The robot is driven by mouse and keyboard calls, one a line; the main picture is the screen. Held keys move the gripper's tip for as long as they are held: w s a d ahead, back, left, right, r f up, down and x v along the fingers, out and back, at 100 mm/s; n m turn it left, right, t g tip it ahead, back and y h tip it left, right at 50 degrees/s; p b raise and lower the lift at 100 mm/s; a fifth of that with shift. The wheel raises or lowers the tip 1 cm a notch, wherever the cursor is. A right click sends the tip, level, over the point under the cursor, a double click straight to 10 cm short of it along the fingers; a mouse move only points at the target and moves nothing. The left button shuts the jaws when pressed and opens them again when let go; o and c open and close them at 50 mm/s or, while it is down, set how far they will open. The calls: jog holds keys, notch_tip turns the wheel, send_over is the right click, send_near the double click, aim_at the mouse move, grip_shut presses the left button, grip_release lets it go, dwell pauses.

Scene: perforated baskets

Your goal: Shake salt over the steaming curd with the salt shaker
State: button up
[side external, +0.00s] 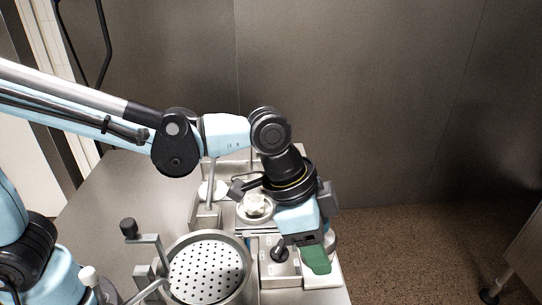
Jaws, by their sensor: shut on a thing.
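My gripper (315,262) points down at the right of the work surface, its green finger side facing the camera. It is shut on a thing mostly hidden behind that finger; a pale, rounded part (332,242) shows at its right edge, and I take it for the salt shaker. I cannot tell whether it is lifted or touching the surface below. A lumpy off-white mass, seemingly the curd (256,204), sits in a round dish to the left of my gripper. No steam can be made out.
A black knob (280,251) stands on a metal block just left of my gripper. A pale board (325,281) lies below my gripper. The steel table (110,210) is bare at left.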

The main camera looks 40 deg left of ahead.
jog(key=shift+w+a+f+n+t+y, duration=0.3)
jog(key=shift+w+a+n, duration=0.85)
jog(key=shift+a, duration=2.45)
jog(key=shift+w+a+f+n+t+y, duration=0.15)
jog(key=shift+w+a+f+n+y, duration=0.35)
jog(key=shift+w+a, duration=2.15)
jog(key=shift+w+a+f+n+t, duration=0.3)
jog(key=shift+a+n, duration=0.75)
jog(key=shift+a, duration=3.55)
jog(key=shift+d, duration=0.1)
